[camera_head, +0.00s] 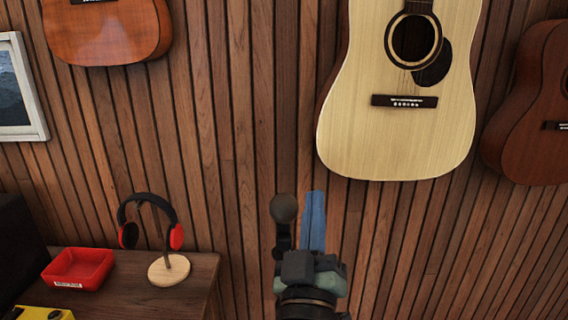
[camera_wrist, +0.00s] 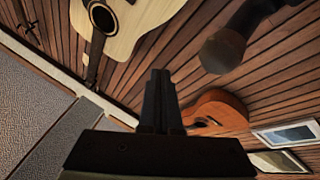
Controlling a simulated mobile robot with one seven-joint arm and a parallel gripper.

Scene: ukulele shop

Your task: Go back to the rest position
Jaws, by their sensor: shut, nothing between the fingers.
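My gripper (camera_wrist: 160,78) shows in the wrist view with its two dark fingers together and nothing between them. It is raised in front of the wood-slat wall, apart from the things around it.
A pale guitar (camera_head: 400,130) hangs on the wall right of my arm, with a dark red one (camera_head: 530,110) beyond. An orange-brown instrument (camera_head: 105,35) hangs upper left. The table (camera_head: 205,275) holds headphones on a stand (camera_head: 168,268) and a red tray (camera_head: 78,283).

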